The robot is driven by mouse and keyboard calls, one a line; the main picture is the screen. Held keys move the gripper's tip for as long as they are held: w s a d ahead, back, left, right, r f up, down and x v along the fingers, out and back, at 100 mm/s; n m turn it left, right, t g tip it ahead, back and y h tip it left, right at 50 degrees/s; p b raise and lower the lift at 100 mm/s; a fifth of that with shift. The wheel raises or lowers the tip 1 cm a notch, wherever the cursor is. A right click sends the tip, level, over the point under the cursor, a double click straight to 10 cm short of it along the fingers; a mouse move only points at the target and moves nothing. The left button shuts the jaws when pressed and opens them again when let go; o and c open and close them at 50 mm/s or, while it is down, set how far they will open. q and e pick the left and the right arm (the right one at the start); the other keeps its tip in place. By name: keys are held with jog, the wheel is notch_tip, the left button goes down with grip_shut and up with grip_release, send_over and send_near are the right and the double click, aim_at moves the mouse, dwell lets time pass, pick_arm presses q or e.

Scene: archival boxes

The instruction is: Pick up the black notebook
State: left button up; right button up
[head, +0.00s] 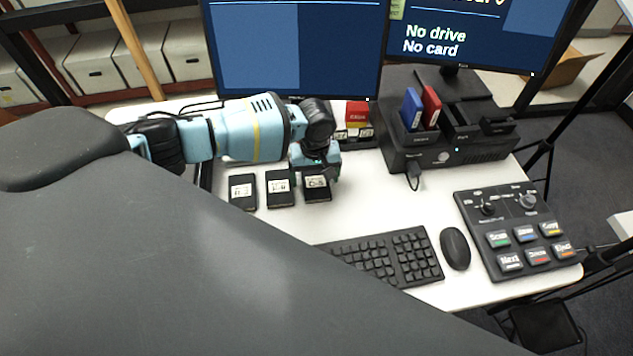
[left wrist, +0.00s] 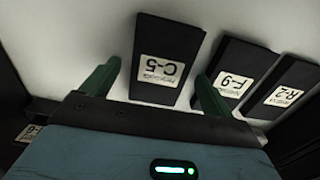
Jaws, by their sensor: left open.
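I see no thing that is clearly a notebook. Three flat black labelled cases lie in a row on the white desk: the R-2 case (head: 243,203), the F-9 case (head: 280,199) and the C-5 case (head: 317,195). My left gripper (head: 316,172) is over the far end of the C-5 case and partly hides it. In the left wrist view the open fingers (left wrist: 158,70) straddle the C-5 case (left wrist: 168,38), with nothing held. The F-9 case (left wrist: 243,62) and R-2 case (left wrist: 287,90) lie beside it. My right gripper is not in view.
A black dock (head: 445,150) holds a blue drive (head: 411,108) and a red drive (head: 431,106). A red item (head: 357,113) stands behind my gripper. A keyboard (head: 385,258), a mouse (head: 455,248) and a button panel (head: 518,232) occupy the front and right. Two monitors (head: 295,50) stand behind.

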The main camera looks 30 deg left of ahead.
aim_at(316, 180)
pick_arm(q)
jog(key=shift+f, duration=0.15)
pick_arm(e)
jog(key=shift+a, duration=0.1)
pick_arm(q)
jog(key=shift+c, duration=0.7)
jog(key=c, duration=0.9)
jog(key=shift+c, duration=0.3)
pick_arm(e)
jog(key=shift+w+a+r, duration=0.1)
